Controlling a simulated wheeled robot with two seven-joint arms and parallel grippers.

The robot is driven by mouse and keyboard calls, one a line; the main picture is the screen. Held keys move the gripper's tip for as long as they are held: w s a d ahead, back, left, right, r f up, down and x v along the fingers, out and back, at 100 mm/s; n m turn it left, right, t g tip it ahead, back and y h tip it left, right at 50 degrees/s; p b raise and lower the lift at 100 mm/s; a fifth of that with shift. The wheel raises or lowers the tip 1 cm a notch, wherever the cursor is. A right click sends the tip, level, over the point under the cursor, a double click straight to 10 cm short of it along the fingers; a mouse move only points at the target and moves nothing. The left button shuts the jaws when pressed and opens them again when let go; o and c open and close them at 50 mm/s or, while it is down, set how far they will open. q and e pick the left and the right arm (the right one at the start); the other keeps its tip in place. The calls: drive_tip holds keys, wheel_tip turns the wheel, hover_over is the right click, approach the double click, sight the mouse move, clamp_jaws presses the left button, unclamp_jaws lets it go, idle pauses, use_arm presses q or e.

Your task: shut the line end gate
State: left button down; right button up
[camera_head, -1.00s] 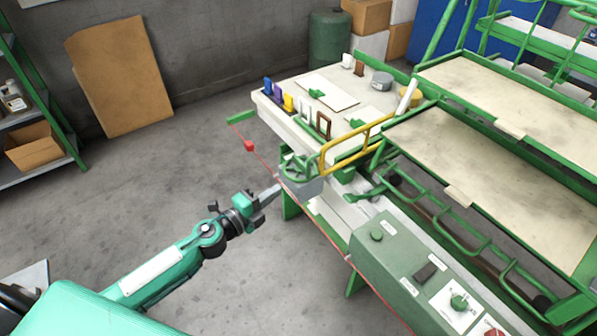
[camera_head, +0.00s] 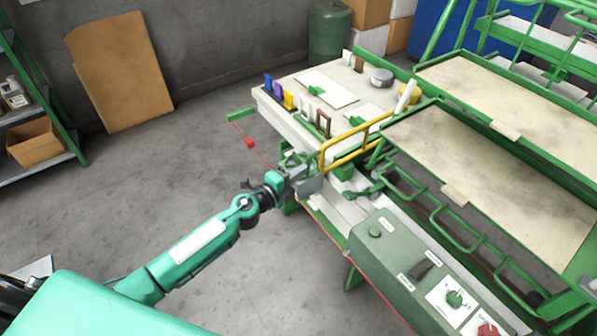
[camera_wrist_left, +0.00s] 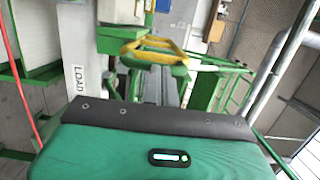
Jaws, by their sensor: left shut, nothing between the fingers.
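The yellow tubular gate (camera_head: 357,146) stands at the line end, beside the work table. It also shows in the left wrist view (camera_wrist_left: 150,46), just beyond the grey fingers. My left gripper (camera_head: 297,176) is shut and empty, at the near end of the yellow gate and close to a grey bracket (camera_head: 310,186). The fingers partly cover the green handwheel there, and I cannot tell whether they touch anything. In the left wrist view the shut gripper (camera_wrist_left: 160,84) points toward the yellow bar. My right gripper is out of view.
A green control box (camera_head: 400,262) stands on the line to the right. A thin red cord (camera_head: 340,243) runs along the line's near side. The table (camera_head: 290,115) holds coloured pieces. The grey floor at the left is open.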

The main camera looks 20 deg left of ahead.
sight(333, 154)
use_arm(q)
drive_tip(key=x, duration=0.4)
drive_tip(key=d+x, duration=0.1)
drive_tip(key=x, duration=0.3)
drive_tip(key=s+d+b+x, duration=0.1)
drive_tip(key=x, duration=0.4)
drive_tip(key=shift+d+r, duration=0.1)
drive_tip(key=shift+d, duration=0.05)
drive_tip(key=shift+w+r, duration=0.1)
drive_tip(key=shift+r, duration=0.2)
drive_tip(key=shift+d, duration=0.1)
